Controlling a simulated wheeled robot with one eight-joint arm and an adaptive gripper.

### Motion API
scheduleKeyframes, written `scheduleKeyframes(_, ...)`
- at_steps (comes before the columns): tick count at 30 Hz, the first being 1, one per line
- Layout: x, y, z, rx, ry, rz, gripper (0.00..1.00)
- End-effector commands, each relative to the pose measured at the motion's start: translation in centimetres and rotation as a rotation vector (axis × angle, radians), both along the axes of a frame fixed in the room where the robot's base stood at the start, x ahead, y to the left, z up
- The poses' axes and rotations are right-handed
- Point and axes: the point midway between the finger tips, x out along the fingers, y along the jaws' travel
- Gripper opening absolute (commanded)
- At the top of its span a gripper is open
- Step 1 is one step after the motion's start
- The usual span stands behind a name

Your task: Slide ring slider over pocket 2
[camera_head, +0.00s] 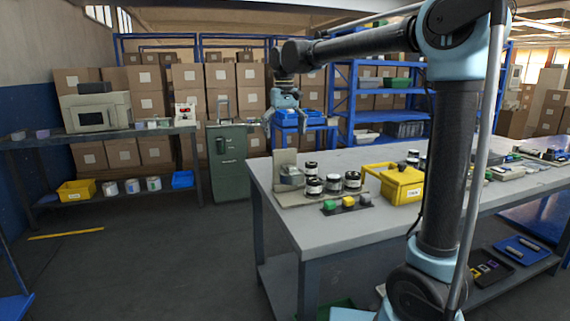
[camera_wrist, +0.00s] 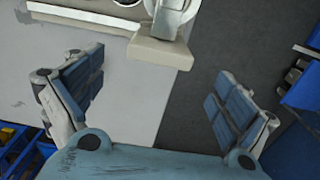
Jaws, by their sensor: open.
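I cannot make out a ring slider or a numbered pocket for certain in either view. On the near left of the table (camera_head: 300,222) stands a small beige station (camera_head: 283,165) with an upright plate and a grey fitting. Several dark jars (camera_head: 313,186) with white bands stand to its right. My gripper (camera_head: 286,124) hangs empty in the air, above and behind the table's far left corner. In the wrist view my gripper (camera_wrist: 153,78) has its two blue-padded fingers wide apart, with nothing between them. Beyond them, a beige block with a grey-white fitting (camera_wrist: 172,20) shows at the top edge, cut off.
A dark strip with green, yellow and grey blocks (camera_head: 347,204) lies in front of the jars. A yellow bin (camera_head: 402,185) stands to their right. A green cabinet (camera_head: 227,165) stands behind the table, with floor free between.

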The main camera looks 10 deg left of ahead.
Motion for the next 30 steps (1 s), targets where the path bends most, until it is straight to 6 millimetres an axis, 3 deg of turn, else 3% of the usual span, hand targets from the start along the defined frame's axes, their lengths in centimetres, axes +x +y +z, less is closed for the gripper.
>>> scheduleKeyframes(9, 0.0, -0.1, -5.7, 0.0, 0.0, -0.001, 0.95)
scheduleKeyframes(16, 0.0, -0.1, -9.1, 0.0, 0.0, -0.001, 0.95)
scheduleKeyframes(22, 0.0, -0.1, -10.5, 0.0, 0.0, -0.001, 0.95)
scheduleKeyframes(30, 0.0, -0.1, -10.7, 0.0, 0.0, -0.001, 0.95)
